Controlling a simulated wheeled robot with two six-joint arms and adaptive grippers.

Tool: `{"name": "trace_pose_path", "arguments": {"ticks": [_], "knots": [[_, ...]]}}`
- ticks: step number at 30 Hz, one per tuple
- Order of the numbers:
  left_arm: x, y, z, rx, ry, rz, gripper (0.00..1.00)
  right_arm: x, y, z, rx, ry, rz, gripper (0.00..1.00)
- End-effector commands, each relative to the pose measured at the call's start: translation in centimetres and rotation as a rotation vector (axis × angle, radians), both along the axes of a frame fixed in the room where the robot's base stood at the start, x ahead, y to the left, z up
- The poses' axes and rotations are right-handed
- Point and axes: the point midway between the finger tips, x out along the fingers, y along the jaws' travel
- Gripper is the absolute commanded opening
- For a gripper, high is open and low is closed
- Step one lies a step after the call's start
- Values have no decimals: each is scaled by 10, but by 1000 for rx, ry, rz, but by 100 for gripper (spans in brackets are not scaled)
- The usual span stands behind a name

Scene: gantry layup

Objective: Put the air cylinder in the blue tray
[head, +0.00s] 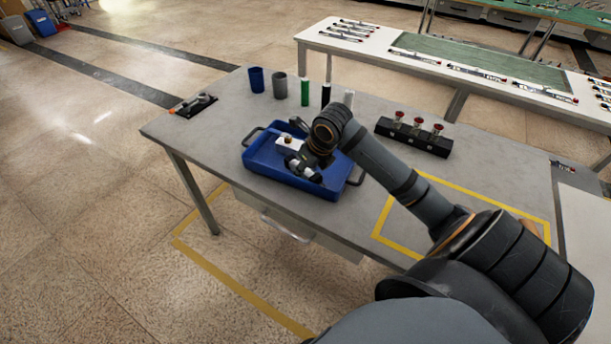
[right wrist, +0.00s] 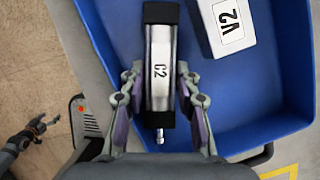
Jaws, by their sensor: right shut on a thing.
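The air cylinder (right wrist: 160,75) is a silver block with black end caps and the label C2. In the right wrist view my right gripper (right wrist: 160,98) is shut on it, one finger on each side. It is over the blue tray (right wrist: 275,115); I cannot tell whether it touches the tray floor. In the head view the right gripper (head: 304,166) is low inside the blue tray (head: 261,164) and mostly hides the cylinder. My left gripper (right wrist: 36,128) shows small at the left of the right wrist view, its opening unclear.
A white block marked V2 (right wrist: 226,25) lies in the tray beside the cylinder. Behind the tray stand a blue cup (head: 257,80), a grey cup (head: 280,86) and slim upright cylinders. A black rack with red-topped parts (head: 413,137) is to the right. The front right table is clear.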

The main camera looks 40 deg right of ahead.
Motion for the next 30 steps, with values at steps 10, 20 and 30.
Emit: {"name": "trace_pose_path", "arguments": {"ticks": [10,20,30], "knots": [[9,-1,-1,-1,-15,0,76,-1,0,-3,0,6,-1,41],[6,0,-1,0,-9,0,76,-1,0,-2,1,3,0,41],[4,0,7,0,-7,-1,76,-15,-4,37,-11,0,2,41]]}}
